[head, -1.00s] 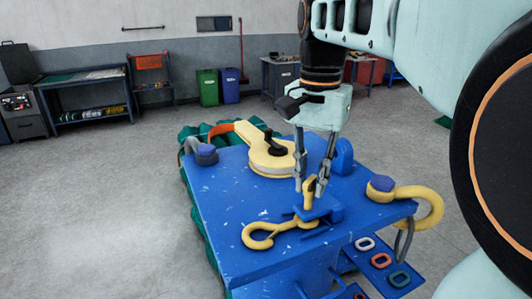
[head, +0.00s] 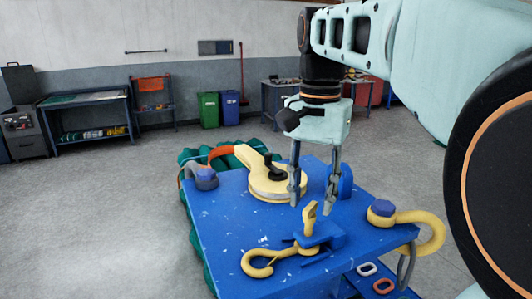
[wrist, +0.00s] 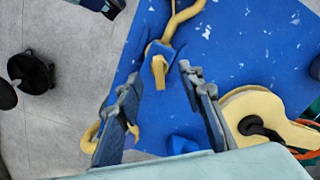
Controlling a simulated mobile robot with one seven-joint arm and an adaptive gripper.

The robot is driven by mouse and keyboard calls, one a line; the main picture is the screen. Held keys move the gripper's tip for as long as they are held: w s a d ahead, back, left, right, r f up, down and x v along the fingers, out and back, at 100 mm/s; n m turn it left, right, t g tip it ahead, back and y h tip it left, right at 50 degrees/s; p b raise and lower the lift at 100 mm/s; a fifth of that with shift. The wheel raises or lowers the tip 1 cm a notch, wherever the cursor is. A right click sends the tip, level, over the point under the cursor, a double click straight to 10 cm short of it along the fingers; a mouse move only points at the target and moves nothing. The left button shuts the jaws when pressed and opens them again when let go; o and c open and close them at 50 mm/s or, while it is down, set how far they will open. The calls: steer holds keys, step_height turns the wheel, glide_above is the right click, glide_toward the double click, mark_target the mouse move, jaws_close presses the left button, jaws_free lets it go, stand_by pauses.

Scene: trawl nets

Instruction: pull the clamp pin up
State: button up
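The yellow clamp pin (head: 309,219) stands upright in a small blue clamp block (head: 322,238) on the blue bench (head: 225,225). A yellow hook (head: 262,263) lies on the bench, its shank running to the clamp. My gripper (head: 312,205) points down, its two fingers apart and empty, close above the pin in the head view. In the wrist view the pin (wrist: 159,70) shows in the gap between the open fingers (wrist: 160,82), with bare space on both sides. The foot of the pin inside the block is hidden.
A yellow pulley block (head: 272,183) with a black handle lies behind my gripper. A yellow shackle (head: 425,222) is at the right edge and a grey shackle (head: 203,177) at the back left. The bench's front left is clear.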

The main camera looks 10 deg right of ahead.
step_height(320, 180, up, 10)
stand_by(0.5)
stand_by(0.3)
